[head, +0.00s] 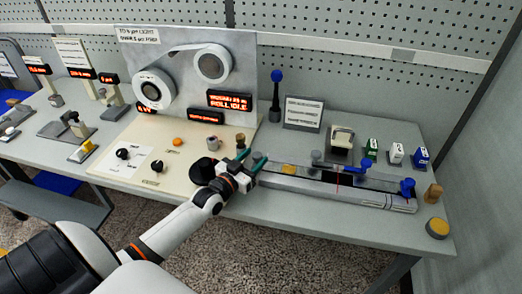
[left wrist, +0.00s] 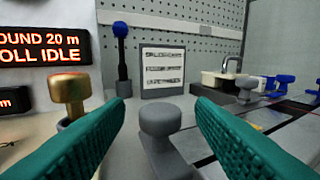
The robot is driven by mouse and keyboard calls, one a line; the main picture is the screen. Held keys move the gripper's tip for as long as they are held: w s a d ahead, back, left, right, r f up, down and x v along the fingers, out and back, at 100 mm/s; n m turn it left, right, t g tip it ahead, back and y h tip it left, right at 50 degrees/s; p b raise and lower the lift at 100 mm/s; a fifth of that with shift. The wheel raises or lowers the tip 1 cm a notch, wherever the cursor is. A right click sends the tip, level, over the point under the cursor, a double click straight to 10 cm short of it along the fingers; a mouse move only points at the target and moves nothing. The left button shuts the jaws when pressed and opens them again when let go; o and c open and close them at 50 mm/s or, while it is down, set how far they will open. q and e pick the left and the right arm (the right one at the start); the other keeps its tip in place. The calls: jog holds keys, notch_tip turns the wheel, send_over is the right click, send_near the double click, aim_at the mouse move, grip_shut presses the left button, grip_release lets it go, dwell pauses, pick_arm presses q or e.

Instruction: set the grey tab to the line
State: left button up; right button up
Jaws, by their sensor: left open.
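A grey tab (left wrist: 160,118) with a rounded knob top stands between my left gripper's fingers in the left wrist view, with a visible gap on each side. My left gripper (head: 251,157) is open, its green fingers at the left end of the long measuring track (head: 372,199). In the left wrist view the open gripper (left wrist: 160,135) has the tab just ahead of it. In the head view the tab is hard to make out by the fingers. A thin red line (head: 338,181) crosses the track further right. My right gripper is not in view.
A brass knob (left wrist: 70,92) stands close to the left finger. The winding panel (head: 190,75) rises behind. A blue-handled clamp (head: 407,187) sits at the track's right end, and a blue-topped post (head: 276,95) stands behind. Small green, white and blue blocks stand at right.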

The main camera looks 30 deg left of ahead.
pick_arm(q)
jog(key=shift+w+d, duration=0.1)
jog(key=shift+w, duration=1.95)
jog(key=shift+c, duration=0.5)
grip_shut()
